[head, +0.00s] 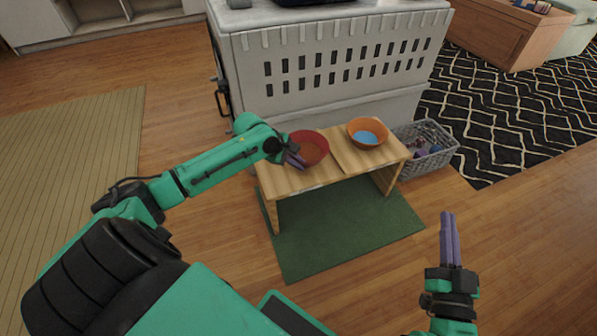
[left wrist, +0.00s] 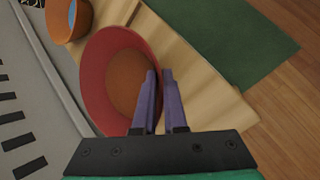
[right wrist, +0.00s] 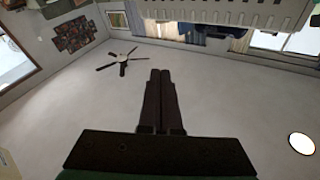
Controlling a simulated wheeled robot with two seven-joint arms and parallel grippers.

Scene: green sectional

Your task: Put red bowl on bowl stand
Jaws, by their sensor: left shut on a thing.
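The red bowl (head: 314,143) is at the left part of the wooden bowl stand (head: 285,182). My left gripper (head: 298,163) is shut on the bowl's near rim. In the left wrist view the fingers (left wrist: 159,74) straddle the rim of the red bowl (left wrist: 93,75), whose inside bottom looks orange-brown. The stand top (left wrist: 190,62) lies beside and under it. I cannot tell whether the bowl rests on the stand or hangs just above it. My right gripper (head: 447,214) is shut and empty, away to the right; its fingers (right wrist: 160,73) touch in the right wrist view.
An orange bowl with a blue inside (head: 366,133) sits on the stand's right part. A grey pet crate (head: 330,75) stands behind. A grey basket (head: 440,160) with things in it is at right. A green mat (head: 345,235) lies below; the wooden floor in front is open.

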